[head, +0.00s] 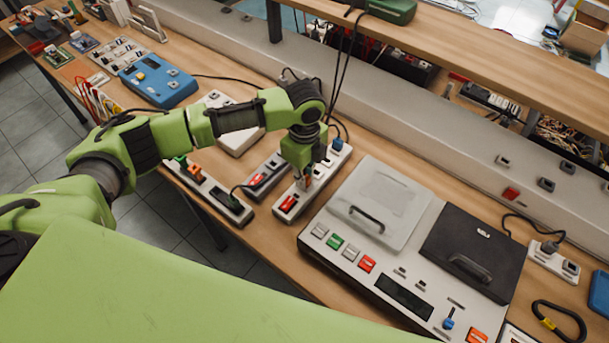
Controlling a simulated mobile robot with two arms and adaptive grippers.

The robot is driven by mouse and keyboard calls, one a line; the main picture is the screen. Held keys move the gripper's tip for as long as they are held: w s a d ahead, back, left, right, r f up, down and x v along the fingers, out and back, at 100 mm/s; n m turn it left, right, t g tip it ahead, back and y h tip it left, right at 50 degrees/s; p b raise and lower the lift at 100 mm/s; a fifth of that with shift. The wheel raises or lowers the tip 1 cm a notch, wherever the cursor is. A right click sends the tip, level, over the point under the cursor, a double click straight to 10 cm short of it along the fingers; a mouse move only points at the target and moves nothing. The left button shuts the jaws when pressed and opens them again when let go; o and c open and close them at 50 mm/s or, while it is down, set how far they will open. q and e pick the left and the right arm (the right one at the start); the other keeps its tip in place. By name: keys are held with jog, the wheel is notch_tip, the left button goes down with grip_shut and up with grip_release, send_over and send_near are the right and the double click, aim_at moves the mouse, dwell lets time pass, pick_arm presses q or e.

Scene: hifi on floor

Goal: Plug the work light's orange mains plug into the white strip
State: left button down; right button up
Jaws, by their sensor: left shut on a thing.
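The white strip (324,172) lies on the bench in the middle of the head view, with a red switch (288,203) at its near end and a blue plug (338,144) at its far end. My left gripper (305,182) points down over the middle of this strip, shut on what looks like the orange plug. The fingers hide most of it; only a small orange-brown patch shows. I cannot tell whether it touches the sockets. My right gripper is not in view.
A grey strip (264,172) with a red switch lies just left. Another strip (207,187) holds green, orange and black plugs. A large grey device (390,272) with a black lid stands close on the right. Dark cables (341,70) hang from the shelf behind my gripper.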

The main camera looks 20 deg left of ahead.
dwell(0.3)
pick_arm(q)
jog(key=c, duration=1.9)
grip_release()
notch_tip(320, 180, up, 17)
jog(key=p, duration=0.6)
